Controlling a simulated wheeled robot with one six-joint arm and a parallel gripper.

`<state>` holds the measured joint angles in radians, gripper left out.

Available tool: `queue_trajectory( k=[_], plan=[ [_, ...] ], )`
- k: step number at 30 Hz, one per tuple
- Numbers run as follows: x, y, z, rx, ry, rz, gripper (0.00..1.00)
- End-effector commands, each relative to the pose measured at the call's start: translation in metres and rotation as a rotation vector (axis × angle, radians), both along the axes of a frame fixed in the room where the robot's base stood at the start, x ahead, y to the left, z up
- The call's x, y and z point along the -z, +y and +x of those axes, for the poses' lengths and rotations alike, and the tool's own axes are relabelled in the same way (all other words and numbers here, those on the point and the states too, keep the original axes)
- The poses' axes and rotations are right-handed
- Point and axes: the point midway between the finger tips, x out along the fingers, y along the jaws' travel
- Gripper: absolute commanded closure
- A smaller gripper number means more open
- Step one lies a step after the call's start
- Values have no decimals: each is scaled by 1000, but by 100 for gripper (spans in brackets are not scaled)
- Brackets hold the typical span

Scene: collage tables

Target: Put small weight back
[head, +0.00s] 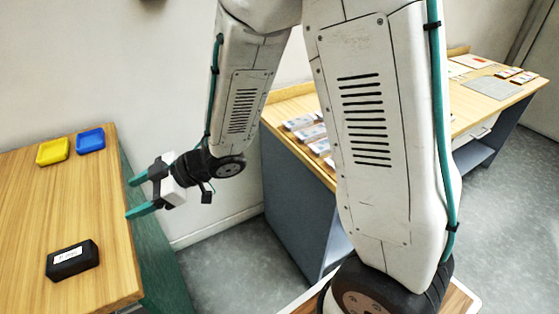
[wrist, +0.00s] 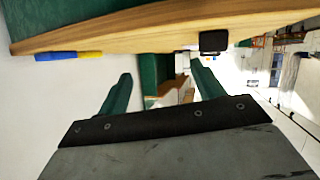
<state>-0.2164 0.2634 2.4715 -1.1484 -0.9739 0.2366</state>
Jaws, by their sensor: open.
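A black block with a white label (head: 72,260), which looks like the weight, lies on the near part of the left wooden table (head: 62,205). It also shows in the wrist view as a dark block (wrist: 213,42) at the table edge. My gripper (head: 137,195) is open and empty, its two green fingers apart and pointing left at the table's right edge. It is beyond and to the right of the black block and does not touch it. In the wrist view the fingers (wrist: 161,75) have nothing between them.
A yellow tray (head: 53,151) and a blue tray (head: 91,140) sit side by side at the table's far end. A second wooden-topped table (head: 300,107) with cards and sheets stands to the right, partly hidden by my arm. Grey floor (head: 225,262) lies between the tables.

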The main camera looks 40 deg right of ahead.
Motion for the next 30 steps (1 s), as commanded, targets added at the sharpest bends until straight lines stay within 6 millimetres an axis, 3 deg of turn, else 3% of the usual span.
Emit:
queue_trajectory(
  k=[3, 7, 11, 15, 18, 21, 24, 27, 30],
  plan=[
    [-34, -62, 40, 300, -57, -186, 33],
    [-66, -143, 46, 629, -7, -356, 33],
    [-93, -215, 12, 915, 139, -470, 33],
    [-112, -263, -61, 1137, 390, -533, 33],
    [-119, -274, -122, 1217, 596, -545, 33],
    [-125, -270, -175, 1235, 778, -541, 33],
    [-129, -261, -212, 1219, 906, -536, 33],
    [-131, -255, -233, 1201, 980, -534, 33],
    [-132, -253, -241, 1192, 1007, -535, 33]
  ],
)
